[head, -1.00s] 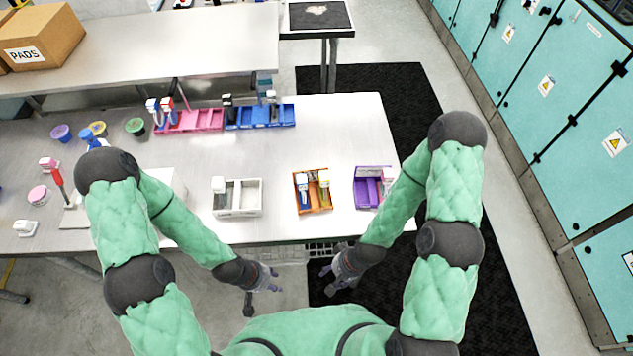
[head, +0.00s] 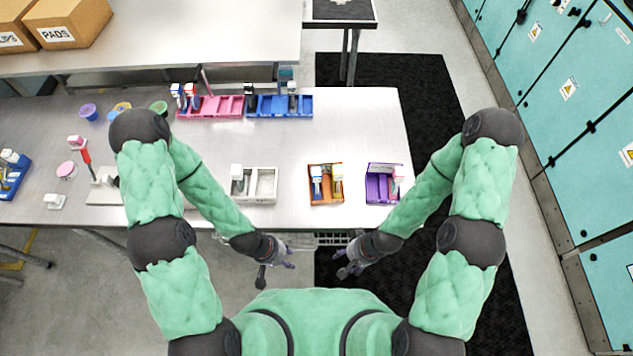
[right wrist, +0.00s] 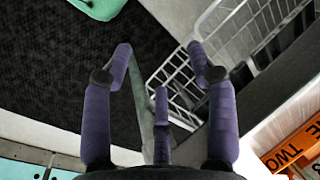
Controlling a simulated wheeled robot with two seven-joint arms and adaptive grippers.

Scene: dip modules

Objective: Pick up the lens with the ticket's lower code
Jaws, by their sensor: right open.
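Small upright modules, possibly lenses, stand in several bins in the head view; their codes are too small to read, and I cannot make out a ticket. A white bin (head: 265,185) holds a white module (head: 237,178). My left gripper (head: 284,254) hangs before the table's front edge; its fingers are too small to judge. My right gripper (head: 346,262) is open and empty in the right wrist view (right wrist: 160,60).
A pink bin (head: 212,112) and a blue bin (head: 268,113) with modules stand farther back. A red-handled tool (head: 86,157) and small round pots (head: 88,111) are at left. A wire basket (right wrist: 240,30) is near my right gripper. The table's middle is clear.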

